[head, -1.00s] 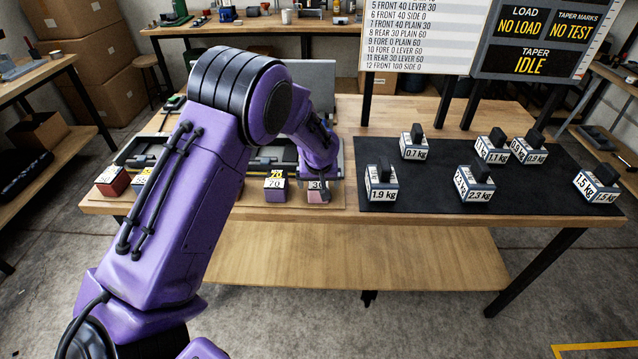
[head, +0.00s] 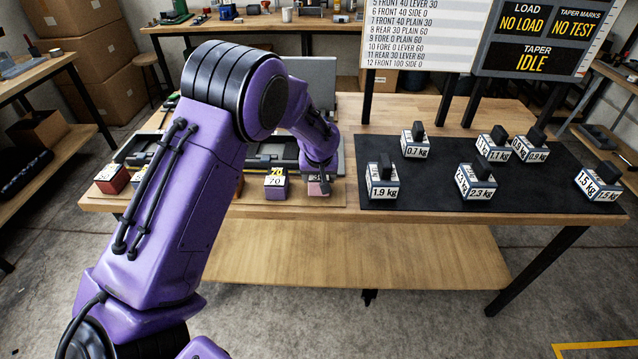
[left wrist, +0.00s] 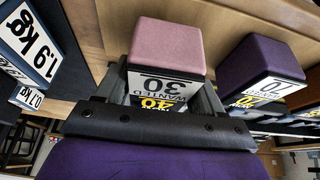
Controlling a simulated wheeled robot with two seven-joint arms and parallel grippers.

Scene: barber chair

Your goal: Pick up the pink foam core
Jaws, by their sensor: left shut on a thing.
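The pink foam core (left wrist: 172,40) is a small block with a pink end and a white label reading 30. In the head view the pink foam core (head: 318,188) is at the table's front edge, partly hidden under my left gripper (head: 318,180). In the left wrist view my left gripper (left wrist: 168,85) is shut on the core, with a finger on either side of its label. I cannot tell whether the core is clear of the table. My right gripper is not in view.
A purple core (head: 275,185) labelled 70 stands just left of the pink one. A red core (head: 112,178) sits further left. Several labelled weights, including a 1.9 kg one (head: 382,183), stand on the black mat (head: 430,195) to the right.

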